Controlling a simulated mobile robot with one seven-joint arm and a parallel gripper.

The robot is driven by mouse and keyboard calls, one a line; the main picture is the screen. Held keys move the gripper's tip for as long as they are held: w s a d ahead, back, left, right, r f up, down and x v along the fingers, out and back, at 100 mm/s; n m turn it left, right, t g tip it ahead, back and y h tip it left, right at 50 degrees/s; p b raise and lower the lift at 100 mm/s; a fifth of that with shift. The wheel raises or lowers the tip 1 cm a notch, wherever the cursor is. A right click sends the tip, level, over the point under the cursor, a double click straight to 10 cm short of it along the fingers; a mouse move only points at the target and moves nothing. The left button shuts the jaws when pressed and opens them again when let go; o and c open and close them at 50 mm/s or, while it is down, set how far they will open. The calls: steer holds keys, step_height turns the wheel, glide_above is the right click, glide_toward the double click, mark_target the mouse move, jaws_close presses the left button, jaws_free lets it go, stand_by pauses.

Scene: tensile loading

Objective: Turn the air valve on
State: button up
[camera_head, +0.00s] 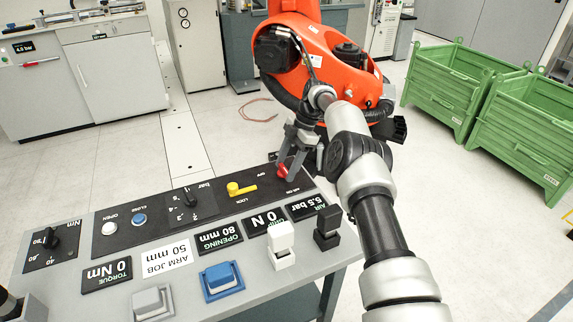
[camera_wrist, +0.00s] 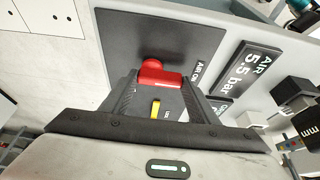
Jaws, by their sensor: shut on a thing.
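The red air valve handle (camera_head: 282,171) sits on the dark panel at the far right end of the console. In the wrist view the red handle (camera_wrist: 158,77) lies between my two fingertips. My gripper (camera_head: 287,163) reaches down from above and is shut on it. My gripper (camera_wrist: 160,84) shows a finger on either side of the handle. An "AIR ON" label shows beside the handle, and an "OFF" label is near it in the head view. The air display (camera_head: 307,206) reads 5.5 bar. The fingers partly hide the handle.
A yellow lock lever (camera_head: 241,188) is left of the red handle. Black (camera_head: 327,228) and white (camera_head: 281,245) switches stand at the console's front right. An orange robot arm (camera_head: 320,45) is behind the console. Green crates (camera_head: 455,85) stand at the right on open floor.

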stand_by(0.4)
steer(key=o, duration=1)
steer(key=shift+o, duration=0.2)
